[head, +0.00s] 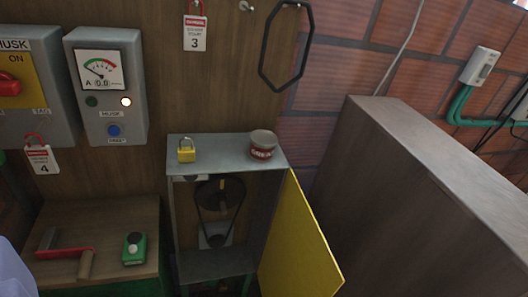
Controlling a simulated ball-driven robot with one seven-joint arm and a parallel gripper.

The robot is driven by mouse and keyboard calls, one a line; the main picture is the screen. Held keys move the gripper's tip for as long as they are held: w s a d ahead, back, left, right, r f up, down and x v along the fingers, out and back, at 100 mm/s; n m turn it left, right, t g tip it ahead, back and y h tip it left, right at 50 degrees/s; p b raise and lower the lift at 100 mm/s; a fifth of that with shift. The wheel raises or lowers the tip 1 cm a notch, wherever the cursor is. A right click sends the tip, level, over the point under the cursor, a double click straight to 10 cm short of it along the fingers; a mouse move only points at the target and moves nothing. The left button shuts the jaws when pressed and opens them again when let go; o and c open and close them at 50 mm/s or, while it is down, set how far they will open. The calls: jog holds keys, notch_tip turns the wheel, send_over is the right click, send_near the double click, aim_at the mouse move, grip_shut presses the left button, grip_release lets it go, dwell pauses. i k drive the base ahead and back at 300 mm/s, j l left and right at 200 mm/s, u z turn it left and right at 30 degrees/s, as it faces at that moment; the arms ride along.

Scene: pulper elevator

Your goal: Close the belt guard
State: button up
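The belt guard is a yellow door panel (299,244) on the right side of a grey metal housing (213,148). It stands open, swung out toward me and to the right. Inside the housing a dark pulley (220,191) with a belt running down to a smaller lower wheel is exposed. The housing's lower part is cut off by the picture edge. My gripper does not show in the head view.
A yellow padlock (187,151) and a grease tin (262,145) stand on the housing. A large brown cabinet (425,190) stands right of the panel, with a gap between.

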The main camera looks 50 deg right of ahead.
aim_at(297, 260)
jog(key=k+l+z, duration=0.1)
jog(key=l, duration=0.25)
jog(key=k+l+z, duration=0.15)
jog(key=k+l, duration=0.15)
jog(key=k+l+z, duration=0.1)
jog(key=l, duration=0.35)
jog(key=k+l+z, duration=0.1)
jog(key=l, duration=0.25)
jog(key=k, duration=0.1)
